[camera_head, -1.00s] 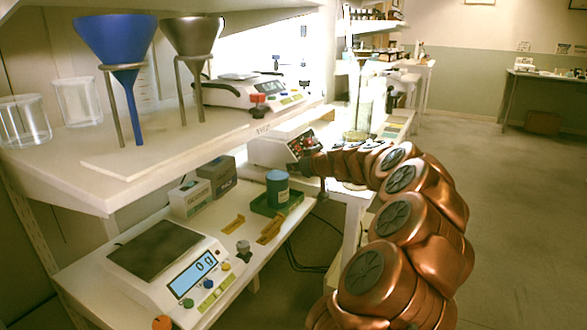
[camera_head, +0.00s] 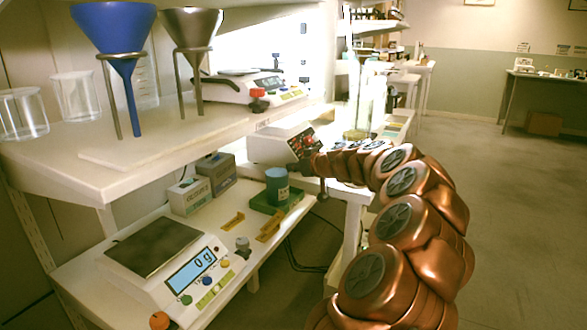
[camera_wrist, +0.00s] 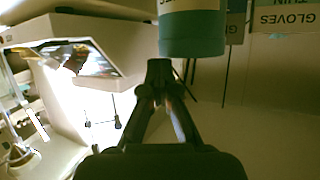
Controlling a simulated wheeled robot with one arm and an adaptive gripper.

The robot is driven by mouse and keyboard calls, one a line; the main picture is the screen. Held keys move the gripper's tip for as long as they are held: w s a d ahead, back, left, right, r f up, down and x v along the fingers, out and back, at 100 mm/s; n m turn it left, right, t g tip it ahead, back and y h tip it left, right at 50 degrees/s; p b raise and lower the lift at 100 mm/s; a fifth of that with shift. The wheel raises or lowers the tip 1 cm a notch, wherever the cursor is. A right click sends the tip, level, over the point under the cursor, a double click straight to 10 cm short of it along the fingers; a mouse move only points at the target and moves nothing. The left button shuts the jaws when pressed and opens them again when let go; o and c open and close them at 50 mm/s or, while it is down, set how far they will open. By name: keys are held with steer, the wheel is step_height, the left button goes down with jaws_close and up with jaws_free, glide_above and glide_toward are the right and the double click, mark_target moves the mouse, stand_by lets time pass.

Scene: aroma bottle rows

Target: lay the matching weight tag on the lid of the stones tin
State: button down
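A blue-green tin (camera_head: 277,187) stands upright on a green tray (camera_head: 291,203) on the lower shelf; its label is too small to read. In the wrist view, a white and teal cylinder (camera_wrist: 192,35), seemingly this tin, is at the top, just beyond my fingertips. Two yellow tags, one on the left (camera_head: 233,222) and one on the right (camera_head: 269,228), lie flat on the shelf in front of the tray; their markings are unreadable. My gripper (camera_wrist: 160,68) has its fingertips together, with nothing visible between them. In the head view it is small, near the tin's right side.
A scale (camera_head: 150,247) reading 0 g stands at the front left, with a small grey weight (camera_head: 242,243) beside it. Boxes (camera_head: 190,196) stand behind the tags. Another device (camera_head: 283,148) is behind the tin. The upper shelf (camera_head: 75,165) overhangs the left side, holding funnels and beakers.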

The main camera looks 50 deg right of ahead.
steer(key=c, duration=1.3)
jaws_free()
steer(key=shift+r, duration=0.1)
steer(key=p+v, duration=0.1)
steer(key=v, duration=0.7)
steer(key=r+p+v, duration=0.1)
steer(key=v, duration=0.3)
steer(key=shift+p, duration=0.35)
